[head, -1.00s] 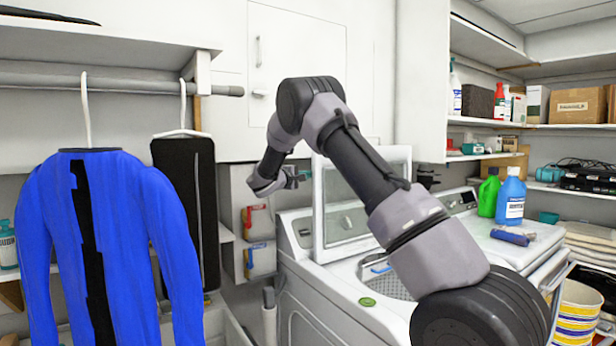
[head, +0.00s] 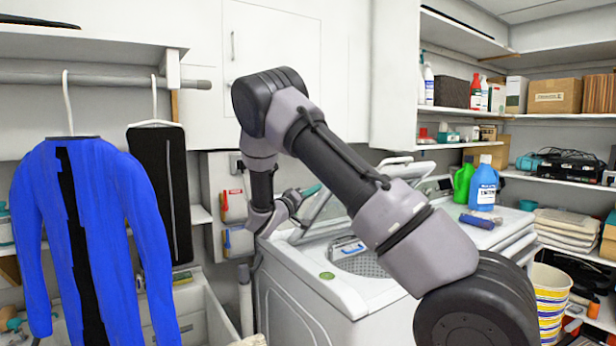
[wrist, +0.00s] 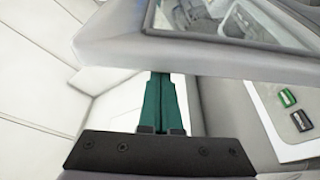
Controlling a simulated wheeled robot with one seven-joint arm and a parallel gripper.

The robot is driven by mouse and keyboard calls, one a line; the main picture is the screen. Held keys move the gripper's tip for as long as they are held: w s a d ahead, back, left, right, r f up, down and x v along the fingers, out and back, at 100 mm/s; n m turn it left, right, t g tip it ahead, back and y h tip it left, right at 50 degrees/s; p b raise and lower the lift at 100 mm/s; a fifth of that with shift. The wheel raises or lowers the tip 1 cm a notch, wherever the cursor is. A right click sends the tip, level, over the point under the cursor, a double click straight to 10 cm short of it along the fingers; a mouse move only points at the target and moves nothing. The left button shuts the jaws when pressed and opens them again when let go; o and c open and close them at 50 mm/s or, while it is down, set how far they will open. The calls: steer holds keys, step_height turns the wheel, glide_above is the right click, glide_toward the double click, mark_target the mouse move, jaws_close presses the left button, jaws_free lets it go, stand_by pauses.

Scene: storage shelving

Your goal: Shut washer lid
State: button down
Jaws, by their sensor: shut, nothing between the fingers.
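The white washer (head: 300,285) stands in the middle of the head view, its round drum opening (head: 362,262) partly hidden by my arm. Its lid (head: 335,202), a pale frame with a window, is raised and tilted over the opening. My gripper (head: 312,191) is at the left, outer side of the lid. In the wrist view my gripper (wrist: 162,78) shows its green fingers together, with nothing between them. The fingertips reach the lid's edge (wrist: 190,58), which covers their ends; I cannot tell whether they touch.
Green (head: 464,180) and blue (head: 484,183) bottles stand on the machine to the right. A blue garment (head: 130,220) hangs at the left. Shelves with boxes (head: 555,95) line the right wall. A striped bucket (head: 549,300) stands at lower right.

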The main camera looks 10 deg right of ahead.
steer(key=s+d+f+m+g+h, duration=0.1)
steer(key=s+d+f+m+h, duration=0.15)
steer(key=s+f+m, duration=0.4)
steer(key=m+g, duration=0.2)
steer(key=m, duration=0.2)
glide_above(337, 278)
steer(key=shift+h, duration=0.35)
steer(key=f, duration=1.3)
steer(key=shift+w+f, duration=0.2)
steer(key=shift+f, duration=0.05)
steer(key=shift+s+d+f+m+g, duration=0.15)
steer(key=shift+f+m+g, duration=0.25)
steer(key=shift+f, duration=0.35)
